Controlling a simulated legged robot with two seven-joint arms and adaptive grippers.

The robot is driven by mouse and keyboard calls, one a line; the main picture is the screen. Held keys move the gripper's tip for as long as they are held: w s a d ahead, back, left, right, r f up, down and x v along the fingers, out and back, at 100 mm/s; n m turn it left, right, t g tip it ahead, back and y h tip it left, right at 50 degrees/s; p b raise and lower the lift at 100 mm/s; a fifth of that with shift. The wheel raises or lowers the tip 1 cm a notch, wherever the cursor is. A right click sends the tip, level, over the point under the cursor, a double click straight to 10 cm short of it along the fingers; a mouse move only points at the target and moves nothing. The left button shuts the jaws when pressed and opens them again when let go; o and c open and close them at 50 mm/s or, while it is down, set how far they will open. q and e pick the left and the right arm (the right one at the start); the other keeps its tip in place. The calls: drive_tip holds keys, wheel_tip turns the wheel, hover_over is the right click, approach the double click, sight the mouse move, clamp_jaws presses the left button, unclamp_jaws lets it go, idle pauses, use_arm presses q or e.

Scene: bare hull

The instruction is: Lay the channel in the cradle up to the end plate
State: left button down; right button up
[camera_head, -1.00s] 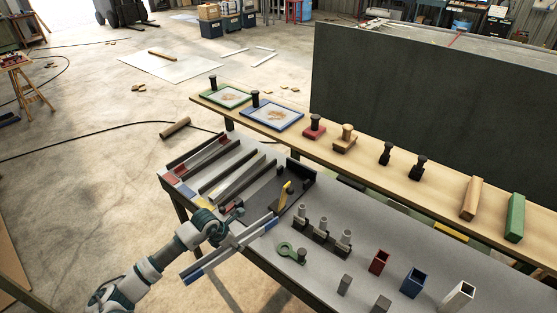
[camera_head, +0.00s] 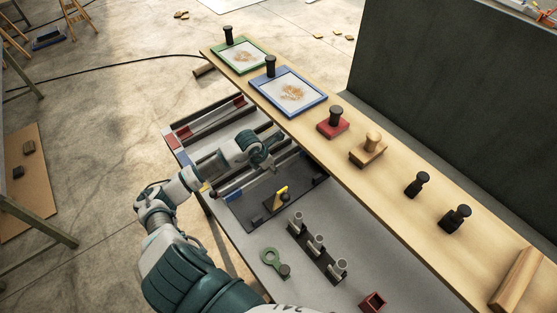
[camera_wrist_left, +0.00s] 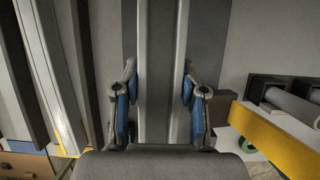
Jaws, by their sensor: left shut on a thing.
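My left gripper (camera_head: 264,160) reaches over the grey table from the left. It is shut on the grey channel (camera_head: 235,184), which lies lengthwise below the hand. In the left wrist view the channel (camera_wrist_left: 157,100) runs straight away between the two blue-padded fingers (camera_wrist_left: 160,108), its two pale rims showing. A dark cradle base (camera_head: 249,216) with a yellow clamp piece (camera_head: 278,193) lies beside the channel. The dark end plate (camera_head: 316,169) is at the far right end of the base. Whether the channel touches the cradle floor or the plate cannot be told.
Other long rails (camera_head: 208,120) lie in a rack behind the hand. A dark rack with grey pegs (camera_head: 315,245) and a green ring (camera_head: 270,258) are on the table in front. A wooden shelf (camera_head: 385,190) with stamps and framed pictures runs along the back.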

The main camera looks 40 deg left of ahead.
sight(277, 179)
use_arm(q)
drive_tip(key=shift+a+f, duration=0.2)
drive_tip(key=shift+f, duration=0.05)
drive_tip(key=f, duration=0.1)
drive_tip(key=a+f+b, duration=0.1)
drive_tip(key=f, duration=0.1)
drive_tip(key=shift+a+b, duration=0.2)
drive_tip(key=shift+b, duration=0.1)
drive_tip(key=shift+d+f+b, duration=0.65)
drive_tip(key=shift+f, duration=0.3)
drive_tip(key=shift+d+f+b, duration=0.15)
drive_tip(key=shift+f+b, duration=0.35)
drive_tip(key=shift+f, duration=0.15)
drive_tip(key=shift+f+b, duration=0.5)
drive_tip(key=shift+f, duration=0.2)
drive_tip(key=shift+a+f, duration=0.35)
drive_tip(key=shift+a, duration=0.3)
drive_tip(key=shift+d+r, duration=0.1)
drive_tip(key=shift+d, duration=0.4)
drive_tip(key=shift+w+a+b, duration=0.25)
drive_tip(key=shift+w+b, duration=0.15)
drive_tip(key=shift+w+d, duration=0.2)
drive_tip(key=shift+d, duration=0.05)
drive_tip(key=shift+w+d, duration=0.15)
drive_tip(key=shift+w, duration=0.1)
use_arm(e)
wheel_tip(277, 179, down, 6)
drive_tip(key=shift+s+a, duration=0.35)
drive_tip(key=shift+s, duration=0.05)
